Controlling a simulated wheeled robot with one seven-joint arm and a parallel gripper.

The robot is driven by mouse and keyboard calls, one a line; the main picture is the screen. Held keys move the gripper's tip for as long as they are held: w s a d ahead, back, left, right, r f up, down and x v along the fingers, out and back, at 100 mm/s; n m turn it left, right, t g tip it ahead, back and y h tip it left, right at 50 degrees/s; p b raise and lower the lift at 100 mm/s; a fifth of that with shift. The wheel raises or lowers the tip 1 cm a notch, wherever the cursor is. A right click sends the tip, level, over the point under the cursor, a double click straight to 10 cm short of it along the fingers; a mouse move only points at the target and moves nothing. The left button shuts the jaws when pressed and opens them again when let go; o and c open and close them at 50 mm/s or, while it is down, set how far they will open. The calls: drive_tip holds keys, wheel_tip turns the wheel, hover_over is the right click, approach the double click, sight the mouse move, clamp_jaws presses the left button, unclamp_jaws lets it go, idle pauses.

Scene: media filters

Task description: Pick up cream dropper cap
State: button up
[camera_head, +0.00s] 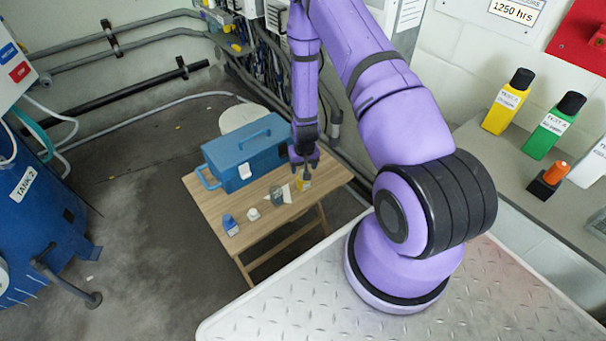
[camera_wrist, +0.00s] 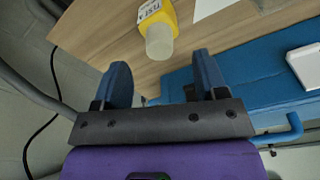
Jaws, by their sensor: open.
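A small yellow bottle (camera_wrist: 158,14) with a printed label lies in view on the wooden table in the wrist view. A pale cream-grey cap (camera_wrist: 160,42) is on its near end, just beyond my fingertips and between their lines. In the head view the yellow bottle (camera_head: 303,185) is small, right under my gripper (camera_head: 304,167). My gripper is open and empty, its two blue fingers apart in the wrist view (camera_wrist: 160,66). A small off-white piece (camera_head: 253,214) also sits on the table; I cannot tell whether it is a cap.
A blue toolbox (camera_head: 245,150) stands along the table's back edge, close to my gripper. A grey cup (camera_head: 276,195) and a blue-and-white item (camera_head: 230,224) are on the wooden table (camera_head: 285,220). Its front right part is clear.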

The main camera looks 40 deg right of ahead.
drive_tip(key=shift+w+d+f, duration=0.1)
drive_tip(key=shift+w+f, duration=0.1)
drive_tip(key=shift+f, duration=0.95)
drive_tip(key=shift+w+d+f, duration=0.1)
drive_tip(key=shift+w+f, duration=0.05)
drive_tip(key=shift+f, duration=1)
drive_tip(key=c, duration=1.1)
drive_tip(key=shift+o, duration=0.2)
